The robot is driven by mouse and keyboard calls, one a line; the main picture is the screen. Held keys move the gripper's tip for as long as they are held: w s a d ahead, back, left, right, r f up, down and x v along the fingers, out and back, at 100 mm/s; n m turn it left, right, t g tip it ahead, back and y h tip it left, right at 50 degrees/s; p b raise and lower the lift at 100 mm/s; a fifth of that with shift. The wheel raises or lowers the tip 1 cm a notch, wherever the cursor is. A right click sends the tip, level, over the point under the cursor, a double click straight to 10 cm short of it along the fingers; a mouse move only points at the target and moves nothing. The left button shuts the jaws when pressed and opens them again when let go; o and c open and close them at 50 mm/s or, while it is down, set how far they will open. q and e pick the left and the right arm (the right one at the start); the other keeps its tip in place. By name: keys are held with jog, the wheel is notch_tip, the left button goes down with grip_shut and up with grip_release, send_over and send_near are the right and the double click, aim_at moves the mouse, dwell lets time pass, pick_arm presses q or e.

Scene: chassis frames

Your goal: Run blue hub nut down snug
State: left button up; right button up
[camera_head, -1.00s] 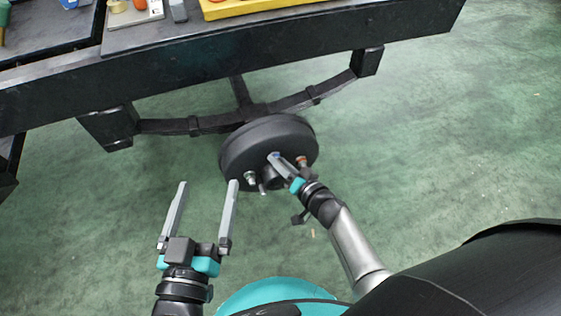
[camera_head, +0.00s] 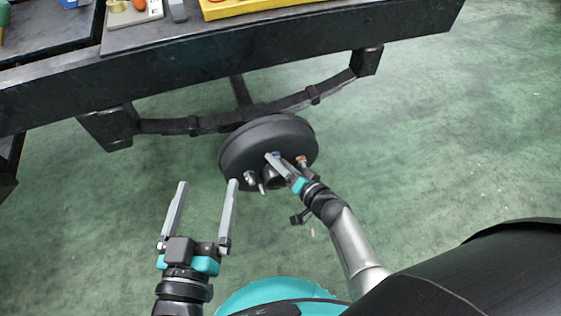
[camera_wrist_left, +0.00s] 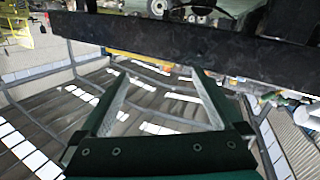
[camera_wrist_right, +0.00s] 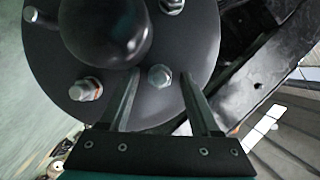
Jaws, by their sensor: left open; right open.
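The blue hub nut (camera_head: 276,154) shows as a small patch of blue at the top of the drum's face, partly hidden by my right gripper (camera_head: 271,157). In the right wrist view, a pale grey-blue nut (camera_wrist_right: 159,76) sits between the tips of my open right gripper (camera_wrist_right: 160,78), with a gap to each finger. How far it is seated cannot be told. The black hub drum (camera_head: 240,155) has a round centre cap (camera_wrist_right: 105,30). My left gripper (camera_head: 208,182) is open and empty, left of the drum.
A copper-coloured nut (camera_wrist_right: 86,89), a silver nut (camera_wrist_right: 171,5) and a bare stud (camera_wrist_right: 31,14) are also on the drum face. A dark leaf spring (camera_head: 190,126) and chassis beam (camera_head: 230,58) lie behind. A yellow tray (camera_head: 260,7) stands above. Floor at right is clear.

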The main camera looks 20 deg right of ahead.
pick_arm(q)
jog(key=a+f+g+y+p, duration=0.3)
jog(key=a+g+p, duration=0.1)
jog(key=a+g, duration=0.1)
jog(key=shift+a+f+m+g, duration=0.2)
jog(key=shift+a+m+g, duration=0.15)
jog(key=shift+g, duration=0.55)
pick_arm(e)
jog(key=v, duration=1.5)
jog(key=shift+s, duration=0.15)
pick_arm(q)
jog(key=shift+d, duration=0.1)
pick_arm(e)
jog(key=shift+a, duration=0.1)
